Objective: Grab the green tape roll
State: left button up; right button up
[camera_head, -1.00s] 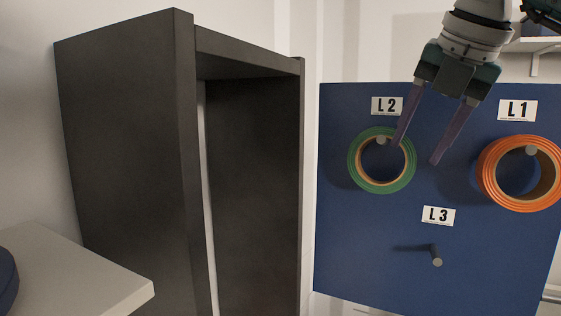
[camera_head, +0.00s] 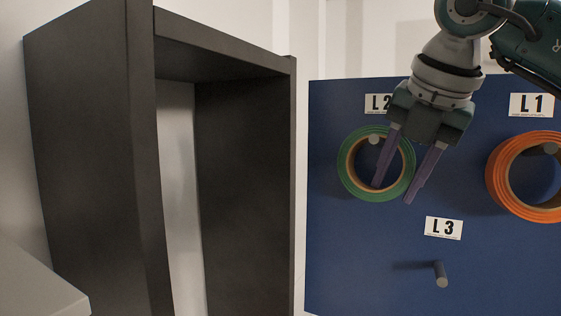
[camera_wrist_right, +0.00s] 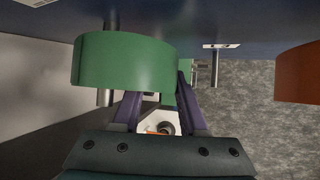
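The green tape roll (camera_head: 349,178) hangs on the peg under the L2 label on the blue board, and is also in the right wrist view (camera_wrist_right: 122,62). My right gripper (camera_head: 393,193) is open in front of it. In the head view one finger lies across the roll's hole and the other beside its right outer edge. In the right wrist view the left finger is partly hidden by the roll and the right finger lies to its right. I cannot tell whether either finger touches it. My left gripper is not in view.
An orange tape roll (camera_head: 507,190) hangs to the right under the L1 label (camera_head: 531,105). An empty peg (camera_head: 441,275) sticks out below the L3 label (camera_head: 443,228). A tall dark cabinet (camera_head: 90,160) stands left of the blue board (camera_head: 350,260).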

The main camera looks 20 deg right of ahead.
grip_shut()
jog(key=shift+f, duration=0.1)
dwell(0.3)
